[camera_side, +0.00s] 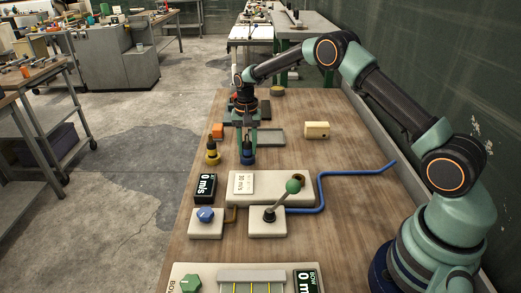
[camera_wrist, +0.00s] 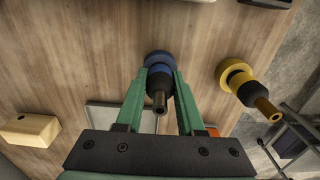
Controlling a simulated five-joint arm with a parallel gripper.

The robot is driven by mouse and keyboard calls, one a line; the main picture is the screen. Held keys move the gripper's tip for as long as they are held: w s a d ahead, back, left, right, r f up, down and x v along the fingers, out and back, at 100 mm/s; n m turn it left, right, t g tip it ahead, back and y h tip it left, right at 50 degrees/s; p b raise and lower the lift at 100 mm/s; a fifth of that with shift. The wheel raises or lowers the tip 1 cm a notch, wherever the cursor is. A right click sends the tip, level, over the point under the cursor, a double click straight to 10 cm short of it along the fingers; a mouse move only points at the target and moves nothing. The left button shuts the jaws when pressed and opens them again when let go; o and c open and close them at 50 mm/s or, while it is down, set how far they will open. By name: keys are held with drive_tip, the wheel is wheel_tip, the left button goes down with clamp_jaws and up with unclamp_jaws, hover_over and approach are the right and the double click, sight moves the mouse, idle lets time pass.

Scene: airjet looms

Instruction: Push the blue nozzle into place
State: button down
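The blue nozzle (camera_side: 248,158) stands upright on the wooden bench in the side view, directly under my gripper (camera_side: 246,138). In the wrist view the blue nozzle (camera_wrist: 159,61) shows its blue collar beyond the fingertips, with its dark body and metal tip between the fingers. My gripper (camera_wrist: 163,80) has its two green fingers against both sides of the dark body, with no clear gap. Whether the nozzle's foot touches the bench is hard to tell.
A yellow nozzle (camera_side: 212,156) stands close to the left; it also shows in the wrist view (camera_wrist: 238,82). An orange block (camera_side: 217,130), a grey tray (camera_side: 268,138) and a cream block (camera_side: 316,130) lie behind.

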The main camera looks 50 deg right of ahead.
drive_tip(key=shift+r, duration=0.15)
wheel_tip(320, 180, up, 20)
idle(0.7)
drive_tip(key=c, duration=1.4)
unclamp_jaws()
clamp_jaws()
drive_tip(key=shift+s, duration=0.1)
